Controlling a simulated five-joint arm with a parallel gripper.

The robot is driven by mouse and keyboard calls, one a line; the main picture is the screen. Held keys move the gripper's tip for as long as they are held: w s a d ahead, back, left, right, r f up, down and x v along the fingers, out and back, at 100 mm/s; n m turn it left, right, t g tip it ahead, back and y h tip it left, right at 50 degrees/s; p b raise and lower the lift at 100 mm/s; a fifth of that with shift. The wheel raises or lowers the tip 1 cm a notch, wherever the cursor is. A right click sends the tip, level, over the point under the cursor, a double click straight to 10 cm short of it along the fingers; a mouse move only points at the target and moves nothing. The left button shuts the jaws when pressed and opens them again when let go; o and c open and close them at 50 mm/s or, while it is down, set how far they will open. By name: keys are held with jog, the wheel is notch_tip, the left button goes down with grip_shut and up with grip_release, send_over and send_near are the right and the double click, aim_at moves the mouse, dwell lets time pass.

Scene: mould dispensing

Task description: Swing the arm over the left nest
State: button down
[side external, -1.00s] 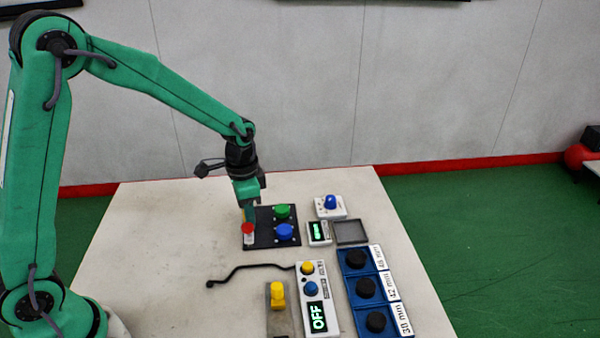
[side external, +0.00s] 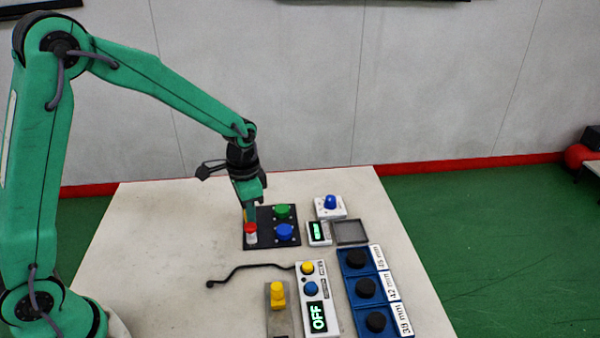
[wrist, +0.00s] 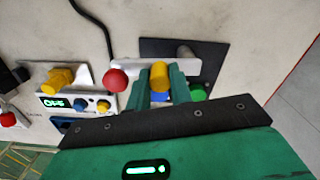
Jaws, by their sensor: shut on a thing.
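My gripper (wrist: 160,90) is shut on a yellow-capped piece (wrist: 159,75), seen between its green fingers in the wrist view. In the side view my gripper (side external: 248,207) is over the left part of a black plate (side external: 266,239), and the held piece is mostly hidden. A red-topped white piece (side external: 250,230), a blue knob (side external: 285,232) and a green knob (side external: 283,211) are at the plate. A bare grey post (wrist: 185,52) also shows on the plate in the wrist view. I cannot tell which place is the left nest.
Blue trays with black round pieces (side external: 366,287) stand at the right, labelled in mm. A control box (side external: 317,318) reads OFF. A yellow knob on a grey block (side external: 277,296), a small display box (side external: 318,233) and a grey tray (side external: 350,232) stand nearby. The left table is clear.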

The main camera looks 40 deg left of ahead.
jog(key=n, duration=0.2)
jog(key=w+n, duration=0.1)
jog(key=n, duration=0.1)
jog(key=w+d+n, duration=0.1)
jog(key=n, duration=0.2)
jog(key=w+n, duration=0.1)
jog(key=shift+n, duration=0.4)
jog(key=shift+w+a+n, duration=0.1)
jog(key=shift+w+n, duration=0.15)
jog(key=shift+n, duration=0.6)
jog(key=shift+w+n, duration=0.25)
jog(key=shift+n, duration=0.6)
jog(key=c, duration=1.5)
grip_release()
jog(key=shift+c, duration=0.2)
jog(key=shift+r, duration=0.1)
notch_tip(320, 180, up, 8)
